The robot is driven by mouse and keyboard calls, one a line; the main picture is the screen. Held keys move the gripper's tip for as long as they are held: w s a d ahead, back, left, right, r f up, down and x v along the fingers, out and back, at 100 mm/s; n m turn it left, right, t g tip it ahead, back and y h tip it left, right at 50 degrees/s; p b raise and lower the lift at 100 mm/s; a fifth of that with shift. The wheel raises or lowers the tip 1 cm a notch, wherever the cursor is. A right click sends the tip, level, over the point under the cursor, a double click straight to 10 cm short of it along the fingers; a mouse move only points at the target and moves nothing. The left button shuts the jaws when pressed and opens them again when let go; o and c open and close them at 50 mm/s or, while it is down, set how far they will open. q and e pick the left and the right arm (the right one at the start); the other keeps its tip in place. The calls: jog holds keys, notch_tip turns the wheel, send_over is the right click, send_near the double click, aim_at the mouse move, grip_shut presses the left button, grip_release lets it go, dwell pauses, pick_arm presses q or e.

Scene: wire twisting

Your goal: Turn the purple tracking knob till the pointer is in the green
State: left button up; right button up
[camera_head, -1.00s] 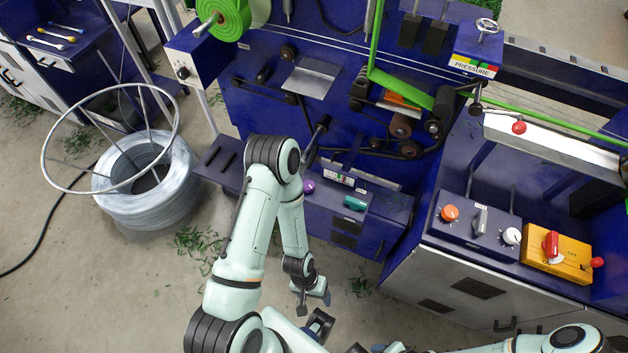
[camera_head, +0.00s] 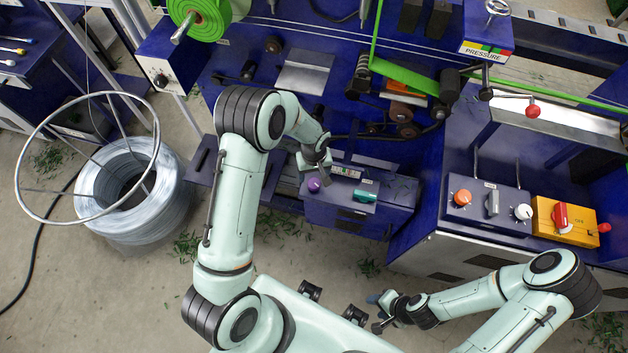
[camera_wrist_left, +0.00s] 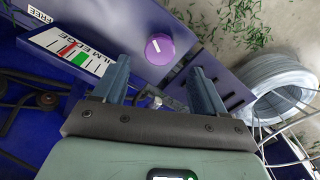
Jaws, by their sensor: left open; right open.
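The purple tracking knob (camera_head: 314,185) sits on the blue front box of the machine, and it also shows with a white mark on its face in the left wrist view (camera_wrist_left: 160,48). The FILM EDGE gauge (camera_wrist_left: 78,52) is a white strip with red and green marks beside the knob; its pointer is too small to make out. My left gripper (camera_head: 318,166) is just behind the knob, apart from it. Its two blue fingers (camera_wrist_left: 160,85) are open and empty, with the knob beyond the tips. My right gripper (camera_head: 379,312) is open and empty over the floor at lower middle.
A teal switch (camera_head: 363,191) sits right of the knob on the same box. A slotted blue ledge (camera_head: 205,165) and a wire coil (camera_head: 130,200) are to the left. An orange box (camera_head: 565,222) and control panel (camera_head: 492,205) stand at right.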

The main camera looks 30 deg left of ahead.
aim_at(314, 183)
pick_arm(q)
notch_tip(314, 183, down, 6)
jog(key=shift+f, duration=0.1)
jog(key=c, duration=1.1)
